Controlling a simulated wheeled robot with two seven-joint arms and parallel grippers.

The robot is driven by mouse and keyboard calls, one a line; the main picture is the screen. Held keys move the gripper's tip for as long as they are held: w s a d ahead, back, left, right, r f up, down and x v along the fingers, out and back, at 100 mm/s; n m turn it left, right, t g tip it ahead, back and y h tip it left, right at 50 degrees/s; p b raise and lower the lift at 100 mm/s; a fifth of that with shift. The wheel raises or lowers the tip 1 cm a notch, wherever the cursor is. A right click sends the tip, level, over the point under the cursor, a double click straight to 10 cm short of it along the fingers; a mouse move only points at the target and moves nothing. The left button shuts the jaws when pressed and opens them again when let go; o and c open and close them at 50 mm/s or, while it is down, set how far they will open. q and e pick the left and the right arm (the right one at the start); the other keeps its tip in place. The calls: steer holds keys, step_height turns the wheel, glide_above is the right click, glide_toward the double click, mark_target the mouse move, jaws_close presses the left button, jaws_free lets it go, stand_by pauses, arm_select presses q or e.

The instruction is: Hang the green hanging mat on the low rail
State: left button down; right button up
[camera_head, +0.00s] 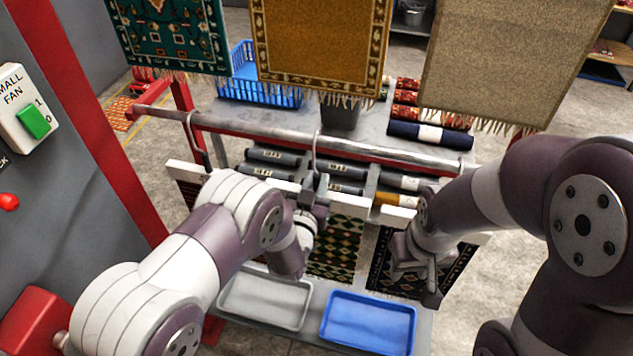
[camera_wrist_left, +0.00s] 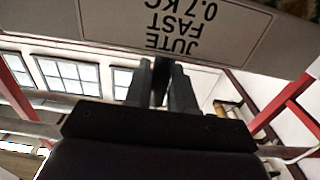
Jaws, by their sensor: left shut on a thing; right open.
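The green hanging mat (camera_head: 335,250), dark with a green and cream diamond pattern, hangs upright below a pale header bar (camera_head: 350,206). My left gripper (camera_head: 314,190) is shut at this bar, just below the low rail (camera_head: 260,133). In the left wrist view my left fingers (camera_wrist_left: 165,85) meet the lower edge of a pale labelled board (camera_wrist_left: 190,25). A metal hook (camera_head: 316,150) shows at the rail above the gripper; whether it bears the mat I cannot tell. My right gripper (camera_head: 417,275) is open and empty, in front of a dark mat on the right. My left arm hides part of the scene.
Another dark mat (camera_head: 188,192) hangs at the left under a hook (camera_head: 190,135). A grey tray (camera_head: 265,300) and a blue tray (camera_head: 368,322) lie below. Rolled rugs (camera_head: 430,134) and a blue basket (camera_head: 250,85) stand behind. Large rugs (camera_head: 320,45) hang above.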

arm_select(q)
steer(key=shift+f, duration=0.15)
steer(key=c, duration=0.9)
jaws_free()
steer(key=shift+o, duration=0.2)
